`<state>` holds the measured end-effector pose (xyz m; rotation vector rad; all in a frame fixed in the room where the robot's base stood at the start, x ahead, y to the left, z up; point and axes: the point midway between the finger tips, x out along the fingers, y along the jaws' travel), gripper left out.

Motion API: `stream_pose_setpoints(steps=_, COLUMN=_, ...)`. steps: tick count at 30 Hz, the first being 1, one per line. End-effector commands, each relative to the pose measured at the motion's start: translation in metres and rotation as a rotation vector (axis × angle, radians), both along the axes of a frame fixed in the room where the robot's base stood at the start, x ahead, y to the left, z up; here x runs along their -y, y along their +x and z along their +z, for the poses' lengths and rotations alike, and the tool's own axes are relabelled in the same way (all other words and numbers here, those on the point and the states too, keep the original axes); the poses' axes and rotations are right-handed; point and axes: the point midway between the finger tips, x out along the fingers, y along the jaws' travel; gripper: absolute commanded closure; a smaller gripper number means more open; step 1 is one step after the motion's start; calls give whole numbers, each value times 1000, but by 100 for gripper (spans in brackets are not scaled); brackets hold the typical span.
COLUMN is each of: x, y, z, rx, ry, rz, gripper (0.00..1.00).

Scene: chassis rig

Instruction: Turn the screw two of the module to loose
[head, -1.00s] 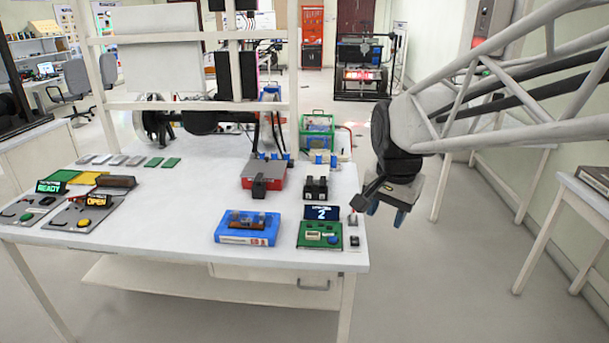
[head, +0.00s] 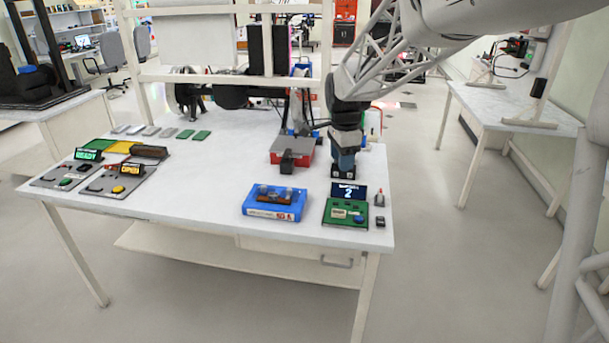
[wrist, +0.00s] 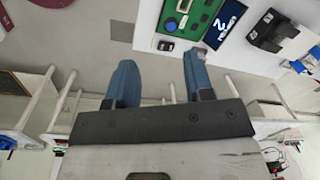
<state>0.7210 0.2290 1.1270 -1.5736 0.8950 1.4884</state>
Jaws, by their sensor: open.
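My gripper (head: 344,158) hangs over the right rear of the white table in the head view. In the wrist view its two blue fingers (wrist: 160,64) are apart with nothing between them. A dark block (head: 343,172) shows just below the gripper in the head view, partly hidden by it; I cannot tell the gap. The block also shows at upper right in the wrist view (wrist: 277,34). A green board (head: 343,213) with a dark display (head: 349,191) reading "2" lies nearer the front edge. Which part is the module is unclear; no screw can be made out.
A blue tray (head: 258,211) holding a brown-and-grey part lies left of the green board. A red-and-grey fixture (head: 291,152) stands behind it. A small lever switch (head: 379,198) and a small black block (head: 380,222) sit by the right edge.

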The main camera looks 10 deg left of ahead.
Motion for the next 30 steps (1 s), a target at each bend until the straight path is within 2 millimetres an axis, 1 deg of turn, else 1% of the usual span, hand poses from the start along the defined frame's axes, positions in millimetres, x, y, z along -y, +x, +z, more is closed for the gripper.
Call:
stream_pose_setpoints(steps=1, x=-12, y=10, z=-7, rx=-7, ry=1, rz=-23, gripper=52)
stream_pose_setpoints(steps=9, x=-66, y=54, z=-41, rx=-32, ry=3, rz=-177, gripper=52)
stream_pose_setpoints(steps=15, x=-108, y=82, z=-71, rx=-49, ry=2, rz=-290, gripper=52)
stream_pose_setpoints(steps=21, x=-147, y=105, z=-100, rx=-63, ry=-1, rz=-393, gripper=52)
stream_pose_setpoints(steps=25, x=-164, y=113, z=-114, rx=-68, ry=-3, rz=-438, gripper=52)
stream_pose_setpoints(steps=30, x=-174, y=118, z=-121, rx=-70, ry=-3, rz=-466, gripper=52)
